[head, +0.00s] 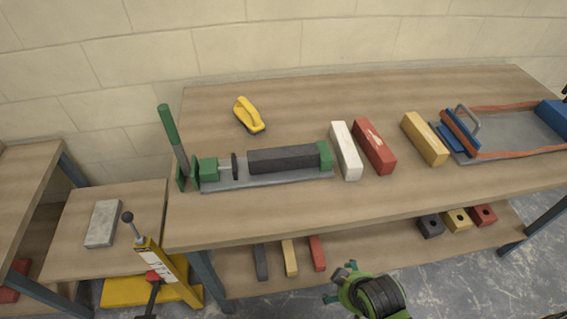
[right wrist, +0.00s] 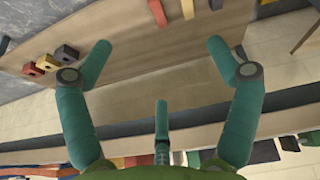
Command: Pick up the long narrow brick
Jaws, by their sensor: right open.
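A long dark grey brick (head: 284,159) lies lengthwise in a green and grey clamp (head: 265,181) on the workbench, and it looks the longest brick there. A white brick (head: 345,151), a red brick (head: 374,147) and a yellow brick (head: 424,139) lie to its right, apart from it. Narrow dark, yellow (head: 289,257) and red bricks lie on the lower shelf. My right gripper (head: 340,281) is low in front of the bench, apart from all bricks. In the right wrist view its green fingers (right wrist: 158,62) are spread and empty. My left gripper is not in view.
A yellow-handled float (head: 249,115) lies behind the clamp. A tray (head: 515,127) with blue tools is at the right. Holed bricks (head: 457,220) sit on the lower shelf. A yellow tool with a lever (head: 154,262) and a grey block (head: 103,223) are at the left.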

